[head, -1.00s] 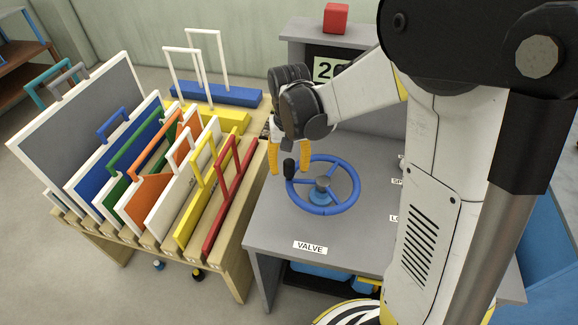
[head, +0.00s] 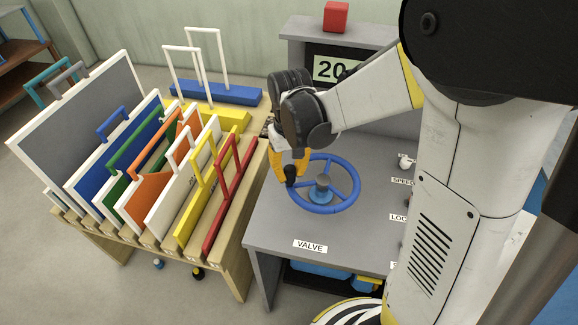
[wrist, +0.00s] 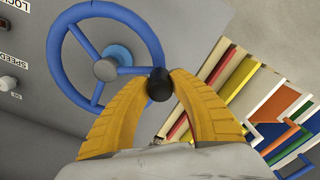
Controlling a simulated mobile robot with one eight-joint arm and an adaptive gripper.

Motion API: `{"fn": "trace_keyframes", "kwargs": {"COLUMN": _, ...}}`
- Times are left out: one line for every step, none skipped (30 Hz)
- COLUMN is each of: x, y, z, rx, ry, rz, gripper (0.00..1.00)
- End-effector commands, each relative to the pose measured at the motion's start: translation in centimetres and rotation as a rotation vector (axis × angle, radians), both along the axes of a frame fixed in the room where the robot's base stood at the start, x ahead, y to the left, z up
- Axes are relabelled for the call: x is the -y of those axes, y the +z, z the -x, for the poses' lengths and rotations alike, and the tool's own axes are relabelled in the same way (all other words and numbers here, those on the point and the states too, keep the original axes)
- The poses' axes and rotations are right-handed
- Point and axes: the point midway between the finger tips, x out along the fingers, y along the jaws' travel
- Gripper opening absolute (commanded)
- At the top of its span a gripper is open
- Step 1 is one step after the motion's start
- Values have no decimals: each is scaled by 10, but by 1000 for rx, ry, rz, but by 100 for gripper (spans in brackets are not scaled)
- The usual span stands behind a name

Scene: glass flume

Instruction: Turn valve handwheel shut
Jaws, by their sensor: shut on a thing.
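The blue valve handwheel (head: 344,204) lies flat on the grey bench above the "VALVE" label (head: 310,246). It has spokes, a grey hub and a black knob (head: 290,175) on its left rim. My gripper (head: 288,168) reaches down over the left side of the wheel, its yellow fingers at the knob. In the wrist view the two yellow fingers (wrist: 160,84) are closed on the black knob (wrist: 159,88), with the blue wheel (wrist: 68,28) beyond them to the upper left. The far side of the knob is hidden.
A wooden rack (head: 240,262) of coloured framed panels stands close to the left of the bench. A display (head: 331,68) reading "20" stands behind the wheel, with a red block (head: 336,16) above it. Labelled controls (head: 404,162) sit to the right. The bench front is clear.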

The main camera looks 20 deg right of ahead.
Motion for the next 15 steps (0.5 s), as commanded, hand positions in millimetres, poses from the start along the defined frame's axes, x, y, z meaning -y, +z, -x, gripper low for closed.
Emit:
{"fn": "trace_keyframes", "kwargs": {"x": -1, "y": 0, "z": 5, "rx": 0, "ry": 43, "rz": 0, "gripper": 0}}
{"fn": "trace_keyframes", "kwargs": {"x": -1, "y": 0, "z": 8, "rx": 0, "ry": 71, "rz": 0, "gripper": 0}}
{"fn": "trace_keyframes", "kwargs": {"x": -1, "y": 0, "z": 11, "rx": 0, "ry": 110, "rz": 0, "gripper": 0}}
{"fn": "trace_keyframes", "kwargs": {"x": -1, "y": 0, "z": 14, "rx": 0, "ry": 138, "rz": 0, "gripper": 0}}
{"fn": "trace_keyframes", "kwargs": {"x": -1, "y": 0, "z": 17, "rx": 0, "ry": 166, "rz": 0, "gripper": 0}}
{"fn": "trace_keyframes", "kwargs": {"x": -1, "y": 0, "z": 21, "rx": 0, "ry": 205, "rz": 0, "gripper": 0}}
{"fn": "trace_keyframes", "kwargs": {"x": -1, "y": 0, "z": 23, "rx": 0, "ry": 233, "rz": 0, "gripper": 0}}
{"fn": "trace_keyframes", "kwargs": {"x": 0, "y": 0, "z": 26, "rx": 0, "ry": 262, "rz": 0, "gripper": 0}}
{"fn": "trace_keyframes", "kwargs": {"x": 0, "y": 0, "z": 30, "rx": 0, "ry": 300, "rz": 0, "gripper": 0}}
{"fn": "trace_keyframes", "kwargs": {"x": 1, "y": 0, "z": 32, "rx": 0, "ry": 329, "rz": 0, "gripper": 0}}
{"fn": "trace_keyframes", "kwargs": {"x": 1, "y": 0, "z": 35, "rx": 0, "ry": 357, "rz": -1, "gripper": 0}}
{"fn": "trace_keyframes", "kwargs": {"x": 2, "y": 0, "z": 39, "rx": 0, "ry": 395, "rz": -1, "gripper": 0}}
{"fn": "trace_keyframes", "kwargs": {"x": 3, "y": 0, "z": 41, "rx": 0, "ry": 423, "rz": -1, "gripper": 0}}
{"fn": "trace_keyframes", "kwargs": {"x": 4, "y": 0, "z": 44, "rx": 0, "ry": 452, "rz": -1, "gripper": 0}}
{"fn": "trace_keyframes", "kwargs": {"x": 5, "y": 0, "z": 47, "rx": 0, "ry": 489, "rz": -1, "gripper": 0}}
